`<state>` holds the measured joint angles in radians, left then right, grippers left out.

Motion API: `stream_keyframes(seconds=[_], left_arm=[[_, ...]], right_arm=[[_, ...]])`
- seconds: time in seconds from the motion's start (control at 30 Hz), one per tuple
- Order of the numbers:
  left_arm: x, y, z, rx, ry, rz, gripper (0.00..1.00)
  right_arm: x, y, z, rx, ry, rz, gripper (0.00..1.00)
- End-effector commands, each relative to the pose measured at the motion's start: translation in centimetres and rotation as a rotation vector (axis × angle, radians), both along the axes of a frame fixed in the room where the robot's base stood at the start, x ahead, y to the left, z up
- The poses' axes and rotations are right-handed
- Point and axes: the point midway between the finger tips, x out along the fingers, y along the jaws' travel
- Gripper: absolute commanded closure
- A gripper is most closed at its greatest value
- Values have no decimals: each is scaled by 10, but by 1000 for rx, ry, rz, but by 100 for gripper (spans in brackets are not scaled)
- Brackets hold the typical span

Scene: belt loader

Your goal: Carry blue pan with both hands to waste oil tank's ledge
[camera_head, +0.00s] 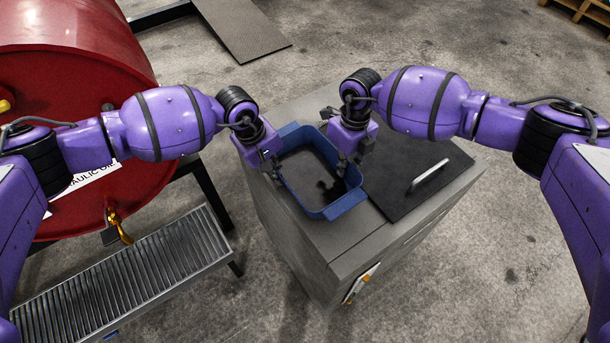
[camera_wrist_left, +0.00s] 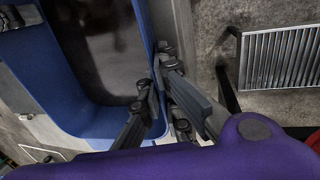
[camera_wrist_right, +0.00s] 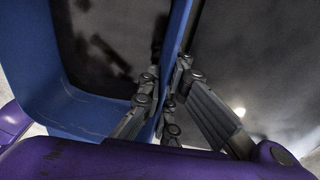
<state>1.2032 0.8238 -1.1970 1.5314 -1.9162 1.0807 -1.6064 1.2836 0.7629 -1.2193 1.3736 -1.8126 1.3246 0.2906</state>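The blue pan (camera_head: 345,205) holds dark liquid. It is over the bare left part of the grey metal tank's top (camera_head: 345,240), left of a black lid; I cannot tell whether it rests there or is just above. My left gripper (camera_head: 271,163) is shut on the pan's left wall, one finger inside and one outside, as the left wrist view (camera_wrist_left: 158,72) shows. My right gripper (camera_head: 347,163) is shut on the opposite wall the same way, seen in the right wrist view (camera_wrist_right: 168,78). The pan looks roughly level.
The black lid (camera_head: 405,185) with a metal handle (camera_head: 428,176) covers the tank's right side. A red drum (camera_head: 75,65) lies at the left, with a yellow tap (camera_head: 121,228) above a slatted grate (camera_head: 125,275). The concrete floor at the right is clear.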

Motion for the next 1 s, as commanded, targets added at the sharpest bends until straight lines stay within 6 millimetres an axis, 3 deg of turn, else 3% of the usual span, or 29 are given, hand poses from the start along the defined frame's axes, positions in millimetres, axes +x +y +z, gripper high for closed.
stream_keyframes(seconds=[0.13, 0.3, 0.8, 1.0], left_arm=[[-1, -5, -7, -9, 0, -5, 100], [-1, -3, -6, -6, 0, -4, 77], [0, -1, -6, -1, 0, -1, 77], [-1, 4, 14, -2, -3, -1, 77]], right_arm=[[1, 4, -7, 8, -5, 1, 100], [1, 3, -6, 6, -3, 1, 77], [0, 0, -7, 1, 0, 0, 77], [0, 0, -7, 1, -1, 0, 77]])
